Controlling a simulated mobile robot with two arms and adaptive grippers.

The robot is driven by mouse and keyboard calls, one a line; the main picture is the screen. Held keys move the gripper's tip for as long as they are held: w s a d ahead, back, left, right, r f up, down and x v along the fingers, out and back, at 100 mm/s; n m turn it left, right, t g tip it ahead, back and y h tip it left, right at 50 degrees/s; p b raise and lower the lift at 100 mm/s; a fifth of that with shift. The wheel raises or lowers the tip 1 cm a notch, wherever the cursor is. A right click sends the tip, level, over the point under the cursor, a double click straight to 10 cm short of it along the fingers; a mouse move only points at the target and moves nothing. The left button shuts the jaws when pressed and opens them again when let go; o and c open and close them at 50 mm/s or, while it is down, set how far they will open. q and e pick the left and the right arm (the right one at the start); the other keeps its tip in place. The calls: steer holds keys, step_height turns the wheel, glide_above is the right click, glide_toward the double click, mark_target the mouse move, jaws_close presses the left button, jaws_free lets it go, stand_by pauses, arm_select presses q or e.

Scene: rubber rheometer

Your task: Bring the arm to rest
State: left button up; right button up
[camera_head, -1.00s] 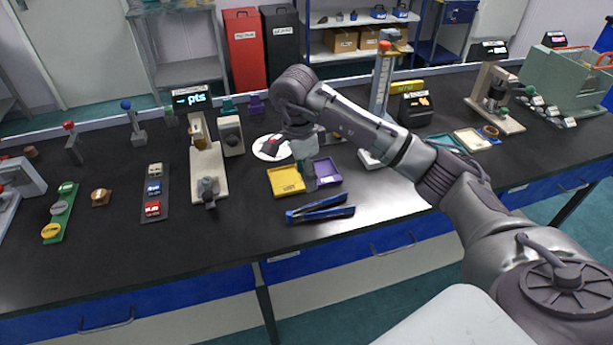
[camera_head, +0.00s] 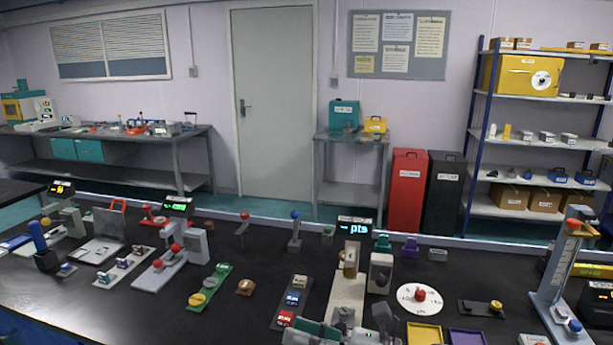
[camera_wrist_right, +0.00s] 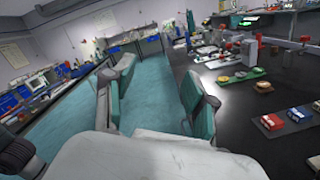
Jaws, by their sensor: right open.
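My right gripper (camera_head: 345,326) shows only in part at the bottom edge of the head view, grey and teal, in front of the beige instrument stand. In the right wrist view my right gripper (camera_wrist_right: 152,92) has its two teal-padded fingers spread wide apart. Nothing is between the fingers but the teal floor beyond. The rest of my right arm is out of the head view. My left gripper is in neither view.
The black bench (camera_head: 240,255) carries several instruments, a rack of small blocks (camera_head: 291,299), a white dish (camera_head: 419,300), a yellow tray (camera_head: 424,336) and a purple tray (camera_head: 466,337). A tall stand (camera_head: 562,270) is at right. Open floor (camera_wrist_right: 65,115) shows beside the bench.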

steer(key=w+d+r+m+t+h, duration=0.1)
steer(key=w+d+m+t+h, duration=0.1)
steer(key=d+m+t+h, duration=0.65)
steer(key=w+d+r+m+t+y, duration=0.15)
steer(key=m+t, duration=0.45)
steer(key=m, duration=0.7)
steer(key=s+d+f+m+g+h, duration=0.4)
steer(key=d+f+m+g+h, duration=0.1)
steer(key=d+f+m+h, duration=0.75)
steer(key=s+a+f+m+g+y, duration=0.1)
steer(key=s+f+m+g, duration=0.3)
steer(key=s+f+g, duration=0.5)
steer(key=s+a+f+m+g+y, duration=0.1)
steer(key=s+f+m+g, duration=0.25)
steer(key=s+f, duration=0.85)
steer(key=f, duration=1)
steer(key=s+f, duration=0.3)
steer(key=f, duration=0.9)
steer(key=s+d+f+g, duration=0.1)
steer(key=s+d+f, duration=0.2)
steer(key=s+f, duration=1.2)
steer(key=shift+s+d+g+h, duration=0.2)
steer(key=shift+s+g+h, duration=0.15)
steer(key=shift+s, duration=0.2)
